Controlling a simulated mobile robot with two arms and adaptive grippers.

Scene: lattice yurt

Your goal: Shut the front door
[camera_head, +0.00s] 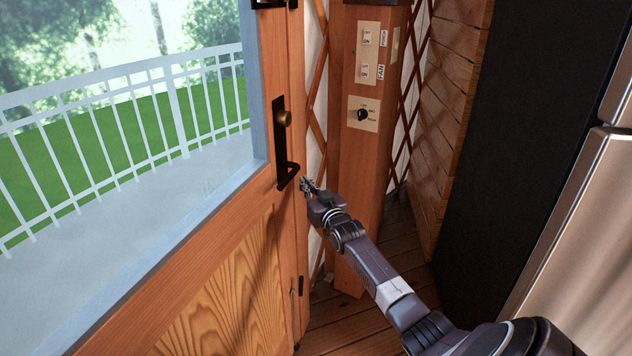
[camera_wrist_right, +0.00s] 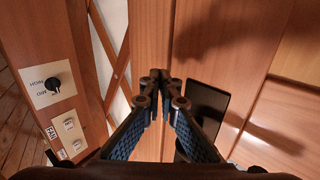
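The front door (camera_head: 215,275) is wooden with a large window in its upper part, at the left of the head view. A black handle plate (camera_head: 281,125) with a brass knob and a lower pull sits near its right edge. The door's edge lies close along the wooden frame; I cannot tell whether it is fully shut. My right gripper (camera_head: 308,186) is beside the pull, at the door's edge. In the right wrist view its fingertips (camera_wrist_right: 160,78) are together with nothing seen between them, in front of the door (camera_wrist_right: 225,35) and frame. My left gripper is out of view.
A wooden post (camera_head: 358,210) with switches and a dial (camera_head: 362,114) stands right of the door, before lattice. A dark panel (camera_head: 510,130) and a metallic appliance (camera_head: 590,230) are at the right. Plank floor (camera_head: 345,325) shows below. A white railing (camera_head: 175,100) shows through the window.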

